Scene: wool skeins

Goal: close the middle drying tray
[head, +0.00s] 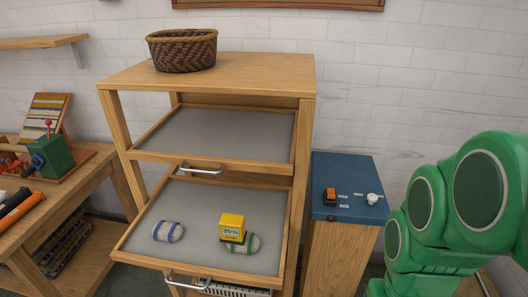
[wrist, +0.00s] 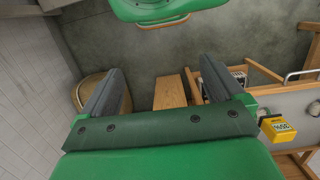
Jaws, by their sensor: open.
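A wooden drying rack stands in the middle of the head view. Its middle drying tray (head: 188,208), grey with a wooden rim, is pulled well out toward me. A metal handle (head: 187,284) is on its front edge. Two pale banded skeins, a left one (head: 168,231) and a right one (head: 242,243), lie on it. A yellow box (head: 232,227) stands by the right skein and partly hides it. My gripper (wrist: 160,88) is open and empty in the wrist view. The yellow box (wrist: 278,128) and part of a tray show to its right there.
An upper tray (head: 225,135) with a handle (head: 203,170) sits above. A woven basket (head: 182,50) is on the rack top. A blue-topped cabinet (head: 348,180) stands close on the right, a wooden bench (head: 60,205) on the left. My green arm fills the right edge.

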